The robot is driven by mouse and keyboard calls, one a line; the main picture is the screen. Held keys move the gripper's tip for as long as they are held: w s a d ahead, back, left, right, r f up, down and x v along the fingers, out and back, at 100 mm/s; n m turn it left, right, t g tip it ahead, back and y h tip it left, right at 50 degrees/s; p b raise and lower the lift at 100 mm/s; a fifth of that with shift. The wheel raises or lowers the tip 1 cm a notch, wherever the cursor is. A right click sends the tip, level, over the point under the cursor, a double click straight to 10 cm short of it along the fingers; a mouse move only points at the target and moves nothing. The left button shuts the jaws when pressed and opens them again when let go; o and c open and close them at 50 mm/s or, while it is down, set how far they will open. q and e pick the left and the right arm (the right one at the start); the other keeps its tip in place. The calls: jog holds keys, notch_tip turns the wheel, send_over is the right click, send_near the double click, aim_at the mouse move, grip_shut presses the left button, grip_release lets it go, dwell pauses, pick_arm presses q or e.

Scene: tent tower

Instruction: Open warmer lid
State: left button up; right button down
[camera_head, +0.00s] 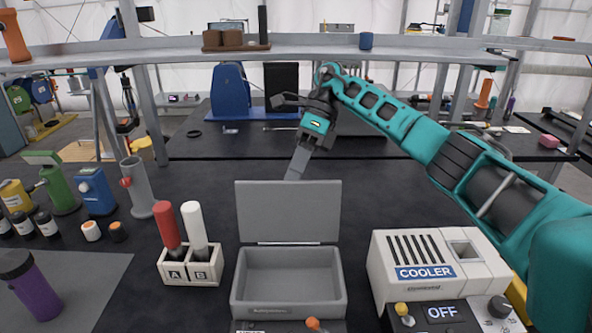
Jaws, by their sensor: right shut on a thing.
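The warmer (288,305) is a grey box at the front centre of the dark table. Its lid (288,210) stands upright, hinged at the back edge, and the empty inside of the box shows. My right gripper (294,173) reaches down from above and behind, with its grey fingers at the lid's top edge. It is shut on the lid; the fingertips are partly hidden behind it. My left gripper is not in view.
A white cooler (425,262) reading OFF stands right of the warmer. A white holder (190,268) with a red and a white tube stands left. Coloured devices and bottles line the far left. A shelf (300,44) crosses above. The table behind the lid is mostly clear.

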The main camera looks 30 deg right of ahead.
jog(key=c, duration=1.4)
grip_release()
jog(key=shift+s+a+f, duration=0.1)
jog(key=shift+a+f, duration=0.05)
jog(key=shift+f, duration=0.4)
jog(key=shift+o, duration=1.2)
jog(key=shift+r, duration=0.25)
jog(key=v, duration=0.7)
jog(key=shift+d, duration=0.2)
jog(key=shift+r, duration=0.1)
